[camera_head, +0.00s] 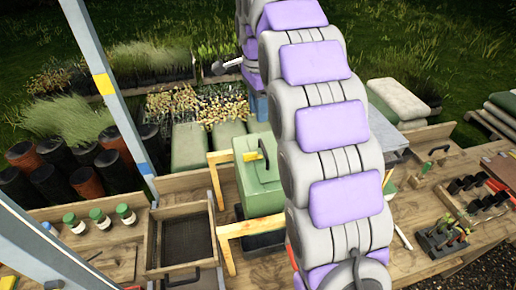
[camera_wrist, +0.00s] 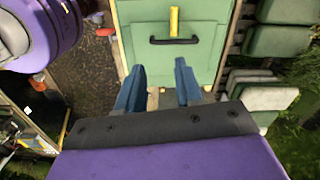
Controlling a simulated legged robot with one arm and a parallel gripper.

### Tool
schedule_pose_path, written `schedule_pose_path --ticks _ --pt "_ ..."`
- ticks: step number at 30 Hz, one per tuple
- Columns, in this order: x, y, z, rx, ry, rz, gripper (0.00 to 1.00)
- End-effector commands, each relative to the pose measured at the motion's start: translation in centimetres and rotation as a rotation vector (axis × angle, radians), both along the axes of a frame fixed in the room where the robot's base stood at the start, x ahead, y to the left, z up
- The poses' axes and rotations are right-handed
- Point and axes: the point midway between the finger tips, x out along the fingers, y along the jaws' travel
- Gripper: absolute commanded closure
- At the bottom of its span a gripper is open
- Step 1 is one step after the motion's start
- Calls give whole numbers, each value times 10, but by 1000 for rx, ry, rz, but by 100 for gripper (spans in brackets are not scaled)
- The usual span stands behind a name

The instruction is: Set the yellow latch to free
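The yellow latch (camera_wrist: 174,21) is a short bar on the face of a green box (camera_wrist: 135,43), seen in the wrist view. It points up and down in that picture, just above a black handle (camera_wrist: 160,41). In the head view the yellow latch (camera_head: 250,157) shows small beside the dark handle (camera_head: 265,154) on the green box (camera_head: 262,190). My gripper (camera_wrist: 158,78) has two blue fingers spread well apart with nothing between them. The fingertips appear below the handle in the wrist view, apart from the latch. I cannot tell the distance.
Wooden rails (camera_head: 240,228) flank the green box. A dark-bottomed wooden tray (camera_head: 185,240) and several green-capped jars (camera_head: 100,217) are to its left. A grey post (camera_head: 110,95) rises at left. Potted seedlings (camera_head: 440,236) stand on the bench at right.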

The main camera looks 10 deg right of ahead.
Motion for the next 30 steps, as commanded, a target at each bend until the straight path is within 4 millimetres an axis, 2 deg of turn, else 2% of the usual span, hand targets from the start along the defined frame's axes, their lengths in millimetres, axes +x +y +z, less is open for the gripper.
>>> schedule_pose_path --ticks 3,6,11,15,18,30 --pt "18 9 0 -6 -7 -81 64" --pt "26 7 -1 -5 -12 -128 64" --pt "30 -7 -6 4 -12 -156 64" --pt "30 -20 -18 12 -12 -158 64" --pt "30 -22 -30 14 -11 -157 64" --pt "28 9 -78 -7 -8 -154 64"
